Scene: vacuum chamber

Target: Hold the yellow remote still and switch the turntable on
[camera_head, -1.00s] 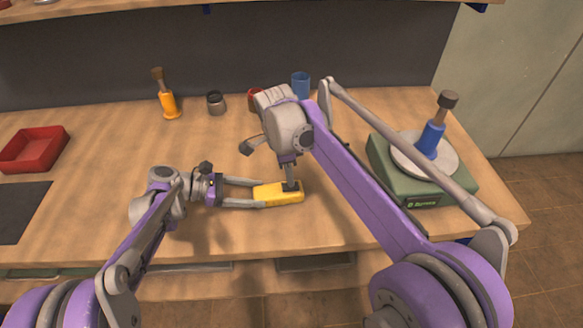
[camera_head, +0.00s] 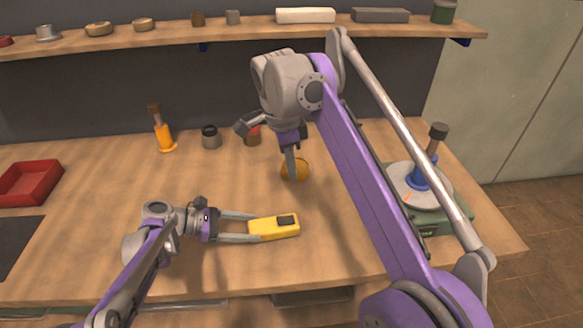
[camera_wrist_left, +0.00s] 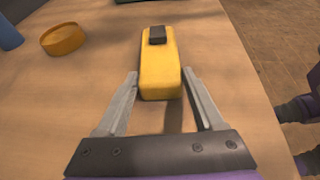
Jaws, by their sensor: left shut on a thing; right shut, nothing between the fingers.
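The yellow remote (camera_head: 266,228) lies flat near the table's front edge, with a dark button block (camera_head: 287,220) at its right end. My left gripper (camera_head: 250,229) is shut on its left end. The left wrist view shows the remote (camera_wrist_left: 160,75) between the two fingertips (camera_wrist_left: 162,90), with the dark block at the far end. My right gripper (camera_head: 292,175) is shut and empty, pointing down above and behind the remote, apart from it. The turntable, with a green base (camera_head: 450,222) and grey plate (camera_head: 440,196), stands at right, partly hidden by my right arm. A blue dark-topped piece (camera_head: 418,180) stands on the plate.
A round orange dish (camera_head: 303,168) sits behind the right fingertips. A red tray (camera_head: 30,184) is at left. A shelf (camera_head: 230,36) runs above.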

